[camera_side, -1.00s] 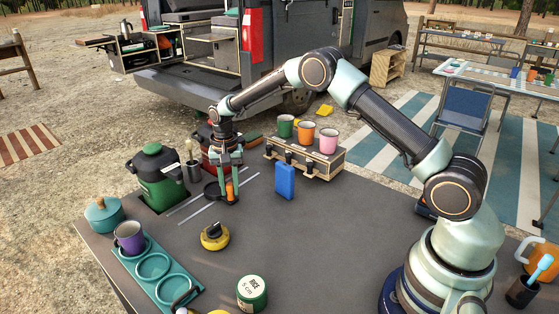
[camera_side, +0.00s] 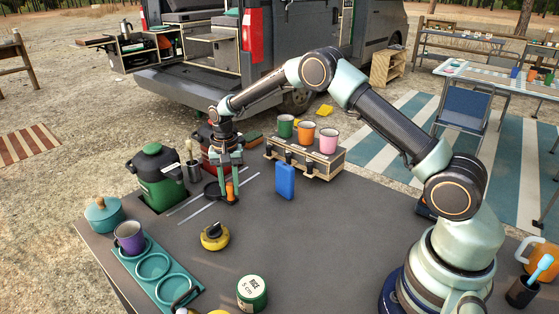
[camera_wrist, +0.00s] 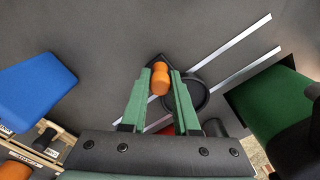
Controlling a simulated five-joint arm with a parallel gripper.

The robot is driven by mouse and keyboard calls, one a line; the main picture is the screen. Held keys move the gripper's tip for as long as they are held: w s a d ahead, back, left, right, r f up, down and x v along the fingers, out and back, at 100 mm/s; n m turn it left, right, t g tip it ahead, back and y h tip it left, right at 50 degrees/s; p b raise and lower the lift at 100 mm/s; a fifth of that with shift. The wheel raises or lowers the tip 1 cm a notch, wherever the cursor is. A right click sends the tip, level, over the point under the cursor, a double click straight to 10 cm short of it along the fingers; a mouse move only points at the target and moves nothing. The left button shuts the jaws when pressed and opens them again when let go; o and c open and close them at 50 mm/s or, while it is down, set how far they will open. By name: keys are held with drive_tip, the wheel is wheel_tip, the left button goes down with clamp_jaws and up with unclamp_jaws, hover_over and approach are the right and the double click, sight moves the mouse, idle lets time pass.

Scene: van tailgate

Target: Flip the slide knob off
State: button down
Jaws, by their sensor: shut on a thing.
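The orange knob (camera_side: 230,190) stands up from the dark table, beside a flat black round piece (camera_side: 211,190). In the wrist view the orange knob (camera_wrist: 160,78) sits between the fingertips, over a dark base. The black round piece (camera_wrist: 197,93) shows there partly behind the right finger. My gripper (camera_side: 229,196) points down and is shut on the orange knob; it also shows in the wrist view (camera_wrist: 160,82). Two pale strips (camera_side: 200,212) run along the table close by. I cannot tell from the frames which setting the knob is at.
A green jug (camera_side: 160,183) stands left of my gripper. A blue block (camera_side: 285,182) and a case (camera_side: 318,164) carrying cups stand right. A yellow-and-black dial (camera_side: 214,238), rice tin (camera_side: 251,294) and teal tray (camera_side: 154,269) are nearer the front. The table's middle is clear.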

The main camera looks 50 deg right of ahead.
idle(0.5)
drive_tip(key=a, duration=1.1)
drive_tip(key=shift+a, duration=0.35)
drive_tip(key=c, duration=0.7)
unclamp_jaws()
drive_tip(key=shift+o, duration=0.2)
drive_tip(key=shift+d, duration=0.1)
wheel_tip(320, 180, up, 12)
drive_tip(key=shift+r, duration=0.15)
